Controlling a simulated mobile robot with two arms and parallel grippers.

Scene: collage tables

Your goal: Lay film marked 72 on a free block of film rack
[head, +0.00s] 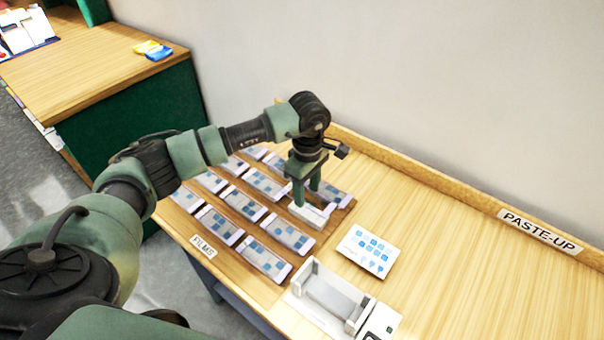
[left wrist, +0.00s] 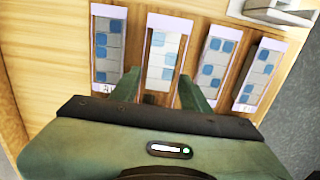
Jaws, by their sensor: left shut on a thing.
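My right gripper is not in view.
Other films (left wrist: 108,45) lie close on both sides of the gripper. A white card with blue squares (head: 369,250) and a white tray-like holder (head: 331,295) are on the table. Bare wood lies to the right, before the "PASTE-UP" sign (head: 539,232). A wall stands behind.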

